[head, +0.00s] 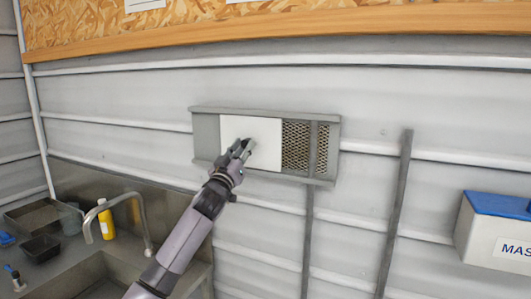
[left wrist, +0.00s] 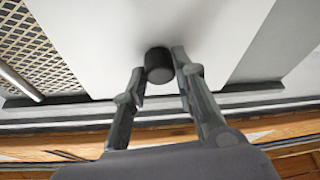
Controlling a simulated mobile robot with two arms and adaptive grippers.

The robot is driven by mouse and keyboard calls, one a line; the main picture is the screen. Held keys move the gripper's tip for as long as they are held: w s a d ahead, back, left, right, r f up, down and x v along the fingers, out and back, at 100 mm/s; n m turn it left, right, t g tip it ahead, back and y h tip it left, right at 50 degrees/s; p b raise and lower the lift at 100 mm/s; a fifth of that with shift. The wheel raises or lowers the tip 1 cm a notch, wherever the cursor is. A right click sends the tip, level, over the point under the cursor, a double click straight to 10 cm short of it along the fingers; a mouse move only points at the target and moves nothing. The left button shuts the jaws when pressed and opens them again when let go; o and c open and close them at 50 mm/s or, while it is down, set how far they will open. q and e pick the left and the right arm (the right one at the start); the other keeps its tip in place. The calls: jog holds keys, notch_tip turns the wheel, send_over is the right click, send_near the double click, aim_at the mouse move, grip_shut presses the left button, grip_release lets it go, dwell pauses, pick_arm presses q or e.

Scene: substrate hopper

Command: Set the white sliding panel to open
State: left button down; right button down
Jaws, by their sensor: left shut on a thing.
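The white sliding panel (head: 262,130) sits in a grey metal frame (head: 262,113) on the corrugated wall. It covers the middle of the frame; plain grey plate (head: 206,134) shows to its left and perforated mesh (head: 295,142) to its right. My left gripper (head: 245,146) reaches up in front of the panel. In the left wrist view the panel (left wrist: 105,35) fills the upper middle, and the gripper's fingers are shut on the panel's dark round knob (left wrist: 158,66). The knob is hidden by the fingers in the head view. My right gripper is not in view.
A sink with a curved tap (head: 141,218), a yellow bottle (head: 106,222) and a black tray (head: 41,248) is at lower left. A blue-lidded box (head: 497,240) is on the right. Grey vertical bars (head: 393,215) run below and beside the frame.

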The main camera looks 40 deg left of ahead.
pick_arm(q)
jog(key=a, duration=0.2)
jog(key=s+a, duration=0.1)
jog(key=a, duration=0.1)
jog(key=shift+a, duration=0.1)
jog(key=c, duration=1.3)
grip_release()
jog(key=v, duration=1.2)
